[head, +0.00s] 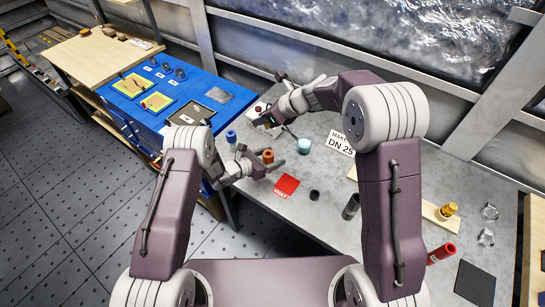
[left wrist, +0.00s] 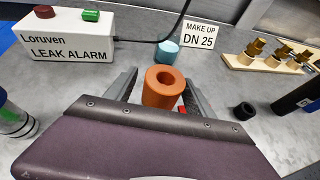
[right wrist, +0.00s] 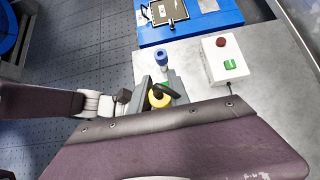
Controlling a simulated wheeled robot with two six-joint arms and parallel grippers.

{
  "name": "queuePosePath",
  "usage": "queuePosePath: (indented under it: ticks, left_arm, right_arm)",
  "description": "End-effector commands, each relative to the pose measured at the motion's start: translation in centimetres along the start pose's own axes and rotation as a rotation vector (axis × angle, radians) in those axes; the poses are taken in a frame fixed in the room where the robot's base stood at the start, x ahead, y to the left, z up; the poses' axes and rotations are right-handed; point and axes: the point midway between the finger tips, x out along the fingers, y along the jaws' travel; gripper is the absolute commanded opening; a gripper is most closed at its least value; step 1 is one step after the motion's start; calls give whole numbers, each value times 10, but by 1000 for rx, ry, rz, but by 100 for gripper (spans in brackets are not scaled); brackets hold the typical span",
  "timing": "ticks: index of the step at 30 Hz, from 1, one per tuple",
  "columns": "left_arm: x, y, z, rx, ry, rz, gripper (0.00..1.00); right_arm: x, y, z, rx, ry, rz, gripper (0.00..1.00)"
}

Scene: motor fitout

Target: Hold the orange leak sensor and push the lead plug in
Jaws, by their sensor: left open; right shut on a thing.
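The orange leak sensor (head: 268,156) is a short upright cylinder beside a red mat (head: 287,185). In the left wrist view, the sensor (left wrist: 155,99) shows a round hole in its top. My left gripper (head: 263,167) is open, with one finger on each side of the sensor; I cannot tell whether they touch it. My right gripper (head: 270,117) is near the white leak alarm box (left wrist: 65,43). In the right wrist view, it is shut on a yellow and black piece (right wrist: 158,99), which looks like the lead plug. Its lower end is hidden.
A blue-capped bottle (head: 231,136) stands left of the sensor, and a light blue cup (head: 304,146) behind it. A black ring (head: 314,195) and a dark cylinder (head: 351,207) are to the right. A DN 25 sign (left wrist: 198,36) stands behind.

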Motion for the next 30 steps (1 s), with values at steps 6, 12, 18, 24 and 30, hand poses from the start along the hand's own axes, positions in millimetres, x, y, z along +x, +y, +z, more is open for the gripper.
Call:
queuePosePath:
  ticks: [6,12,18,24,30]
  left_arm:
    - [3,0,0,-1,0,1,62]
    - [2,0,0,0,0,0,26]
    - [2,0,0,0,0,0,20]
    - [2,0,0,0,0,1,0]
    - [2,0,0,0,0,1,0]
  right_arm:
    - [0,0,0,0,0,0,0]
    - [0,0,0,0,0,0,0]
    - [0,0,0,0,0,0,0]
    - [0,0,0,0,0,0,0]
    - [0,0,0,0,0,0,0]
